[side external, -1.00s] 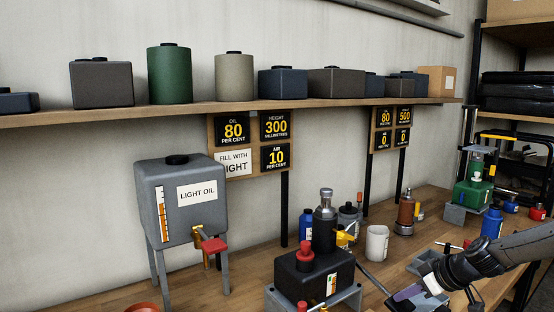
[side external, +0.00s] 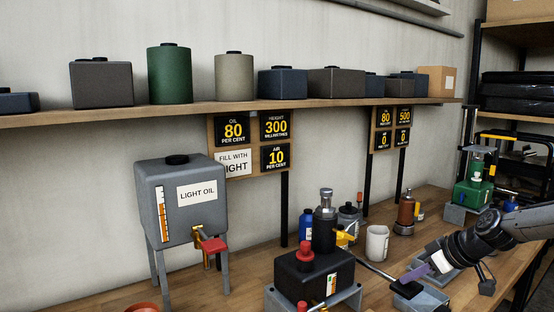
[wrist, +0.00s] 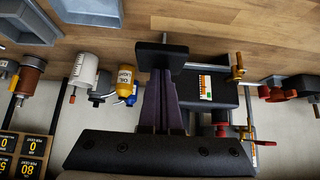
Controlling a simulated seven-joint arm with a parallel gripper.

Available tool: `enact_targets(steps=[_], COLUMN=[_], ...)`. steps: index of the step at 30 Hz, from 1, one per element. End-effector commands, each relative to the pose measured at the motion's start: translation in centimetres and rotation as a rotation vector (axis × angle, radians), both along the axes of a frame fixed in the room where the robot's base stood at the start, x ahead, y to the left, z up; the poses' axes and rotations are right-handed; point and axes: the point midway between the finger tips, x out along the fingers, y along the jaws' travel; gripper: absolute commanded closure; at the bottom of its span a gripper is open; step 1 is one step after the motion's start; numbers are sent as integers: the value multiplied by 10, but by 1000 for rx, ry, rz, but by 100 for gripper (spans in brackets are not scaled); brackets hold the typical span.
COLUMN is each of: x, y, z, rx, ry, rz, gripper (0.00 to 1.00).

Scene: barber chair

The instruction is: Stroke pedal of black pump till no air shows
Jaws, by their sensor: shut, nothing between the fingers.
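The black pump (side external: 312,272) stands on a grey base on the bench, with a dark cylinder on top and a red-capped part at its front. Its pedal (side external: 407,289) is a black pad on a metal rod running out to the right. The pedal also shows in the wrist view (wrist: 160,55), right at the fingertips. My gripper (side external: 408,277) is shut and empty, its purple fingers at the pedal's top; exact contact is unclear. The sign board (side external: 250,144) reads oil 80 percent, height 300 and air 10 percent.
A grey light oil tank (side external: 182,200) on legs stands left of the pump. A white mug (side external: 377,243), a blue bottle (side external: 306,225) and a brown cylinder (side external: 405,213) stand behind. Grey trays (side external: 430,300) lie near the pedal. A green pump (side external: 473,190) stands at the right.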

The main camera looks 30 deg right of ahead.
Motion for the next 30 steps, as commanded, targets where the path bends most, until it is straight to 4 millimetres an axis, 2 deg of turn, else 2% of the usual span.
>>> enact_targets(steps=[8, 21, 26, 30], x=[1, 7, 6, 4], y=[0, 0, 0, 0], z=[-7, -58, -49, -29], rx=[1, 1, -1, -1], ry=[-1, 1, 0, -1], rz=[-1, 1, 2, 2], gripper=[100, 100, 100, 100])
